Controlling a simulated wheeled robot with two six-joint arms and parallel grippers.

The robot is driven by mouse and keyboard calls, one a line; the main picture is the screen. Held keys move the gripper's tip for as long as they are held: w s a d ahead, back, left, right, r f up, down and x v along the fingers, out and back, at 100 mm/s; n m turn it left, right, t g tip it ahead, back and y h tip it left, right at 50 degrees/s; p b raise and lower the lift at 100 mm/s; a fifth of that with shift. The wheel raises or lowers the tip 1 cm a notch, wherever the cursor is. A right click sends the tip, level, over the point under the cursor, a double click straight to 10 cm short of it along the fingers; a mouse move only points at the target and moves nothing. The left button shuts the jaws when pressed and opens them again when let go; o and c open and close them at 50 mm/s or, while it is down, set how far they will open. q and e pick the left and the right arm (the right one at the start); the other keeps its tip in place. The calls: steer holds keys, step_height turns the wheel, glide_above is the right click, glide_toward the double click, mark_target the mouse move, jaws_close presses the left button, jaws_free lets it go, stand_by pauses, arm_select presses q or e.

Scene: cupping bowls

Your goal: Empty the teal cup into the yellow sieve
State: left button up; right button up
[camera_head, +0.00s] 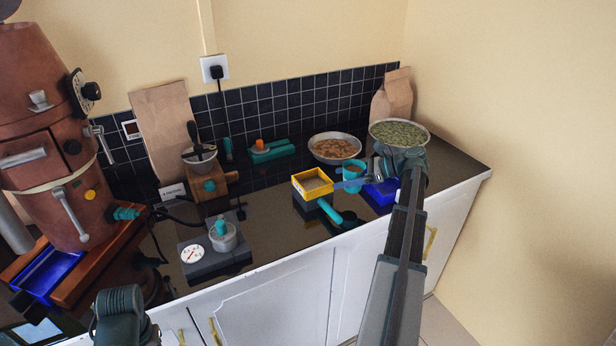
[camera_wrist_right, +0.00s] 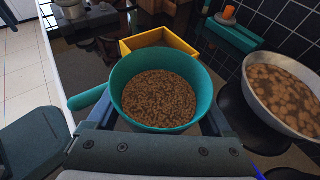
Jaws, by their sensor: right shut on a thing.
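The teal cup (camera_head: 353,170) is held just right of the yellow sieve (camera_head: 299,187). In the right wrist view the teal cup (camera_wrist_right: 119,82) holds many small brown grains, and the yellow sieve (camera_wrist_right: 150,38) is just beyond its rim. The cup looks about upright, and no grains are seen falling. My right gripper (camera_head: 353,184) is shut on the cup; its fingers lie along both sides of it. A teal handle (camera_head: 329,212) juts out in front of the sieve. My left gripper's jaws are not in view.
A bowl of brown pieces (camera_head: 335,149) and a bowl of green beans (camera_head: 399,133) stand behind and right. A blue tray (camera_head: 381,193) lies under my right gripper.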

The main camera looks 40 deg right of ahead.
mark_target(343, 166)
steer(key=shift+w+a+r+p, duration=0.15)
steer(key=shift+a+r+p, duration=0.05)
steer(key=shift+p, duration=0.45)
steer(key=g+p, duration=0.1)
steer(key=h+p, duration=0.1)
steer(key=p, duration=0.1)
steer(key=shift+w+a+r+g, duration=0.1)
steer(key=shift+w+a+g, duration=0.2)
steer(key=shift+g, duration=0.1)
steer(key=r+g+h+p, duration=0.1)
steer(key=p, duration=0.2)
steer(key=w+g+h+p, duration=0.1)
steer(key=p, duration=0.1)
steer(key=shift+a+r+p, duration=0.4)
steer(key=shift+f, duration=0.3)
steer(key=shift+w+a, duration=1.55)
steer(key=shift+w, duration=0.2)
